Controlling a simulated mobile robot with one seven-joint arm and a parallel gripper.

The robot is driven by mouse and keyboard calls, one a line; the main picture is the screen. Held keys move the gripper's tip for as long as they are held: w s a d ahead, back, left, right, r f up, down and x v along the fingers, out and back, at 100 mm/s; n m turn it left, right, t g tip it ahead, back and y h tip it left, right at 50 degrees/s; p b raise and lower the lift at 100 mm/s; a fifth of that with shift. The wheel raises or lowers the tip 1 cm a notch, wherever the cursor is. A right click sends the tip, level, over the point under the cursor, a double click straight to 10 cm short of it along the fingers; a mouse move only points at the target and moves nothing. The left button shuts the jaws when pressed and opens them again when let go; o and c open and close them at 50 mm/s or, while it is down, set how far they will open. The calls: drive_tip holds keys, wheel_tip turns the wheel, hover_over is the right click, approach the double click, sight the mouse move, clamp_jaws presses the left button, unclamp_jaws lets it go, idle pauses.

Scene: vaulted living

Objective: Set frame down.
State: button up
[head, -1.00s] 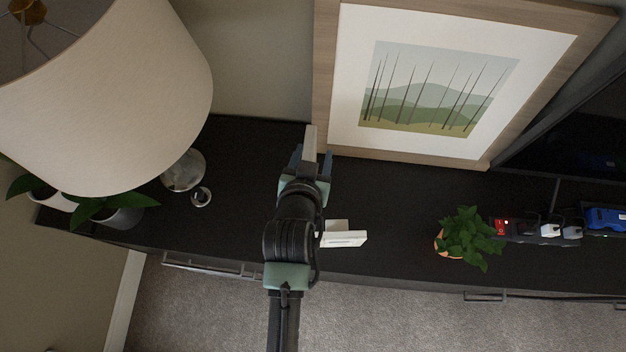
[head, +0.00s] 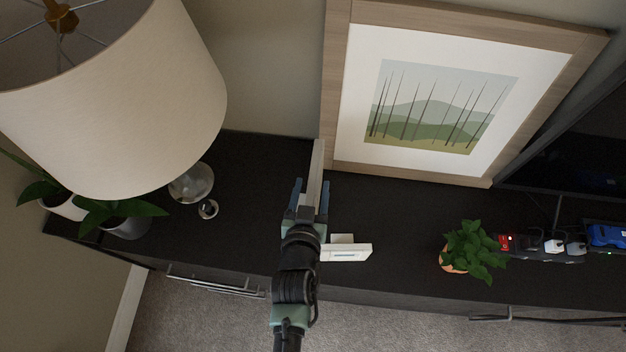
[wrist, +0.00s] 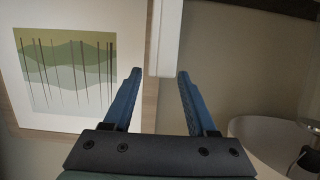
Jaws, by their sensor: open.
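A thin, pale upright piece (head: 316,172), seen edge-on, stands on the dark cabinet near the wall; it looks like a small frame, its face hidden. In the wrist view it is a whitish vertical strip (wrist: 164,35) whose near end lies between the fingertips. My gripper (head: 310,186) is open, with one blue finger on each side of this piece. In the wrist view (wrist: 156,73) small gaps show beside it. A large wood-framed landscape picture (head: 333,110) leans on the wall to the right; it also shows in the wrist view (wrist: 65,122).
A small white item (head: 346,252) lies right beside my arm on the dark cabinet top (head: 395,215). A lamp (head: 120,110), glass ball (head: 191,183) and potted plants stand left. A green plant (head: 472,250) and power strip (head: 530,247) are right.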

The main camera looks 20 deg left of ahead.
sight(313, 175)
drive_tip(key=shift+x, duration=2.7)
drive_tip(key=shift+a+r, duration=0.15)
clamp_jaws()
drive_tip(key=shift+r, duration=0.1)
